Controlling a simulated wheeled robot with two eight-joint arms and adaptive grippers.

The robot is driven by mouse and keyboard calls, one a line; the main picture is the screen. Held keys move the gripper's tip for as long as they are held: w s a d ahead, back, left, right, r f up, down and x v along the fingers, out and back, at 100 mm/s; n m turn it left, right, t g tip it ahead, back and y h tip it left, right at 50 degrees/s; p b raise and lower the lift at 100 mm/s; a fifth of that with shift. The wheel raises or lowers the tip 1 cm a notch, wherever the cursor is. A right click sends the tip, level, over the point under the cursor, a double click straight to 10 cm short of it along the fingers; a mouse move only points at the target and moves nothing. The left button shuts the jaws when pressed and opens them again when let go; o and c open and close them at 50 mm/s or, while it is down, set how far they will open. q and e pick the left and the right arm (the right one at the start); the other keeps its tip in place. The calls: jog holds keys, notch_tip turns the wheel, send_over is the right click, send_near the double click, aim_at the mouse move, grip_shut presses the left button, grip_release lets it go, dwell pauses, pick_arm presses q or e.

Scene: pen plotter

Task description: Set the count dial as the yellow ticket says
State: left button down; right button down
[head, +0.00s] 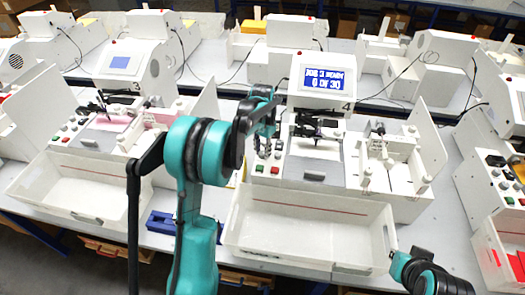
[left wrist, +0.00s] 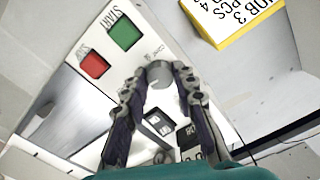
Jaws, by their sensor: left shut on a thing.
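The count dial (left wrist: 160,73) is a round grey knob on the white control panel, seen in the left wrist view. My left gripper (left wrist: 160,78) is shut on it, with one fingertip on each side. In the head view the left gripper (head: 266,140) reaches down to the panel at the middle plotter and hides the dial. The yellow ticket (left wrist: 238,22) is a yellow-edged block with a white face, partly cut off; "3", "PCS" and "4" can be made out. The dial's setting is too small to read. My right gripper is out of view.
The plotter's screen (head: 328,83) seems to read "JOB 3 READY 0 OF 30". A white tray (head: 305,262) stands in front.

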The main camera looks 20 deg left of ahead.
aim_at(262, 153)
pick_arm(q)
jog(key=shift+m, duration=0.3)
jog(key=c, duration=1.5)
grip_release()
notch_tip(262, 153, up, 12)
jog(key=shift+r, duration=0.1)
